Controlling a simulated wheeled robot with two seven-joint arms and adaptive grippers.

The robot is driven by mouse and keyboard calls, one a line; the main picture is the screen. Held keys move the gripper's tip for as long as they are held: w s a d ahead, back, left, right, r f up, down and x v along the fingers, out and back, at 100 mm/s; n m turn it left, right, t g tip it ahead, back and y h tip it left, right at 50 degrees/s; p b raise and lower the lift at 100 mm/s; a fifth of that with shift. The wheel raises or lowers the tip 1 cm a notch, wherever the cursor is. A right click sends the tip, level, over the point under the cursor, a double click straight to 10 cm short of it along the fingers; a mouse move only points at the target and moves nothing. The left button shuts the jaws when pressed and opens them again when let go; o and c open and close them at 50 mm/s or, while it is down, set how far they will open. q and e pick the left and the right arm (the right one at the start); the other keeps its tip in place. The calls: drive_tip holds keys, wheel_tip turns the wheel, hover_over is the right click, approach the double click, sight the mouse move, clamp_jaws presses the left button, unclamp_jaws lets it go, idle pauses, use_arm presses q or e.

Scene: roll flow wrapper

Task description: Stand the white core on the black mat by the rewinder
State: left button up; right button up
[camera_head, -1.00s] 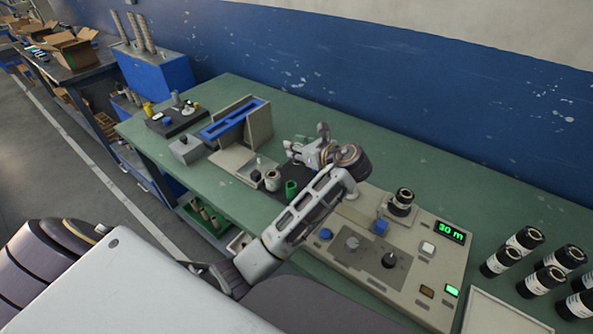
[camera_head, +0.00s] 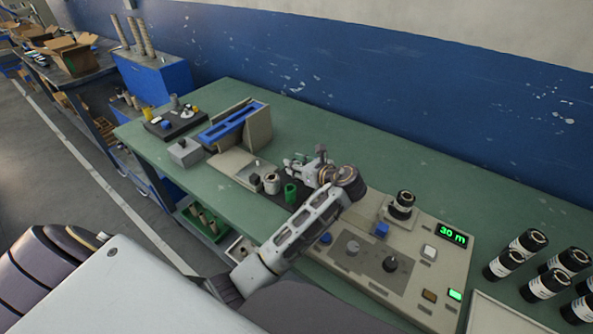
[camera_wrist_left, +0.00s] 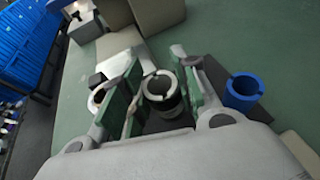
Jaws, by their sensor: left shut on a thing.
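My left gripper (camera_head: 296,164) is over the table beside the rewinder panel, fingers pointing down-left in the head view. My right gripper is not in view.
The rewinder panel (camera_head: 345,270) with knobs and a lit display lies right of the gripper. Black rolls (camera_head: 545,283) stand farther right. A beige holder with a blue slot (camera_head: 232,124) stands to the left. The green table along the wall is clear.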

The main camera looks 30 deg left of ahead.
use_arm(q)
drive_tip(key=shift+f, duration=1.05)
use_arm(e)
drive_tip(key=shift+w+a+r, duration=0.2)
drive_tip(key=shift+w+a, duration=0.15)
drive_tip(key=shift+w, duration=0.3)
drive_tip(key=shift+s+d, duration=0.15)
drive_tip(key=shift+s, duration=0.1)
use_arm(q)
drive_tip(key=o, duration=0.5)
drive_tip(key=shift+f, duration=0.1)
drive_tip(key=shift+o, duration=0.7)
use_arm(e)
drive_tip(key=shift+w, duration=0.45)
